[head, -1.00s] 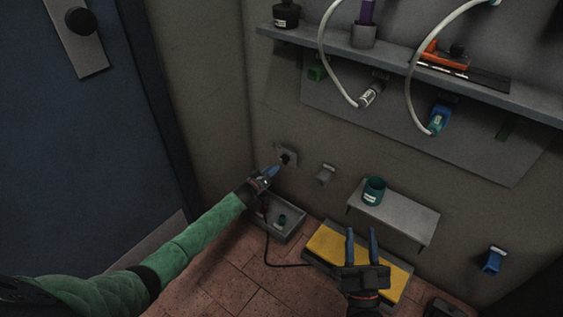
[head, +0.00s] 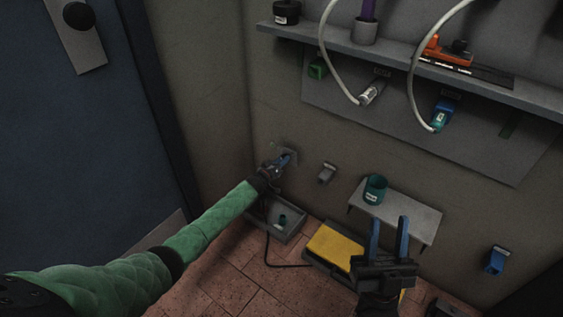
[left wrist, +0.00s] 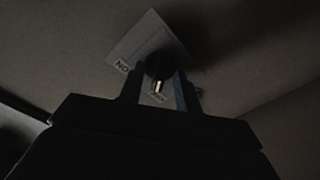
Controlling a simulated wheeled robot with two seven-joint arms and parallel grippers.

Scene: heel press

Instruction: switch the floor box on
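A wall plate (head: 291,157) with a dark round knob (left wrist: 160,66) is low on the wall near the corner. In the left wrist view the plate (left wrist: 128,45) carries the lettering ON and a second label too small to read. My left gripper (head: 287,158) is at the knob, its fingers apart on either side of it; I cannot tell whether they touch it. A low box with a yellow top (head: 334,246) lies on the floor, a dark cable (head: 284,266) running from its left side. My right gripper (head: 389,222) is open and empty, in front of the yellow box's right part and hiding it.
A grey tray (head: 291,234) with a small teal piece stands below the plate. A small grey wall fitting (head: 326,173), a low shelf (head: 408,219) with a teal cup (head: 375,188), and a blue wall holder (head: 496,261) are to the right. A long shelf (head: 400,66) runs above.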

